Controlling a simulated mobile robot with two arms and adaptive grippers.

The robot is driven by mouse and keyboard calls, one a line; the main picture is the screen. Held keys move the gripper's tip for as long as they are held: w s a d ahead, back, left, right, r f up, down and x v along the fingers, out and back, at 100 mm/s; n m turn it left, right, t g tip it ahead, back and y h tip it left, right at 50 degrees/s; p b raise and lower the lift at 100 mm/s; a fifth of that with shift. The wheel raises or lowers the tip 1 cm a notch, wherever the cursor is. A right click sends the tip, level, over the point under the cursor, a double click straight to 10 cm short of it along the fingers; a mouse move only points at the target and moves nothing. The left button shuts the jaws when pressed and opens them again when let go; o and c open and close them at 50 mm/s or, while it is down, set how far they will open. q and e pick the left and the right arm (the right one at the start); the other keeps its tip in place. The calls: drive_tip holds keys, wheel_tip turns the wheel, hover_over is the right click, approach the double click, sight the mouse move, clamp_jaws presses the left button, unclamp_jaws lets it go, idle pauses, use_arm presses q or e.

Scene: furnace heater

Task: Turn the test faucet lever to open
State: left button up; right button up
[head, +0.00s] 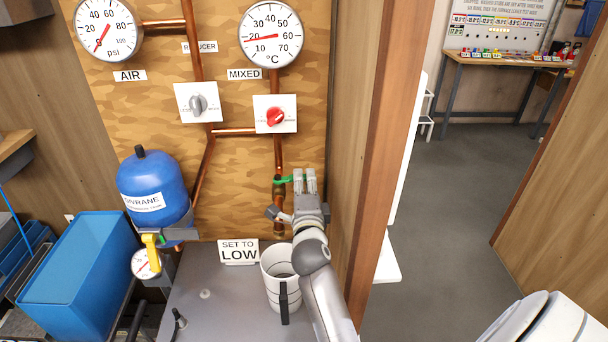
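The test faucet's green lever (284,180) sits on the copper pipe below the red mixed valve and points to the right, roughly level. My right gripper (305,178) is beside the lever's right end, fingers pointing up and away from me. Its two fingers are close together and look shut, with nothing seen between them. The lever's tip meets the left finger in the picture; I cannot tell whether they touch. The faucet's lower body (279,226) is partly hidden by my gripper. A white bucket (281,291) stands below it. My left gripper is not in view.
A wooden wall edge (385,150) stands close to the right of my arm. A blue tank (152,185) with a yellow-handled valve is at the left. The grey base (215,310) carries a "SET TO LOW" sign (238,251). Open floor (450,200) lies right.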

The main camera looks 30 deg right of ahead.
drive_tip(key=shift+x, duration=1.3)
drive_tip(key=shift+c, duration=0.2)
clamp_jaws()
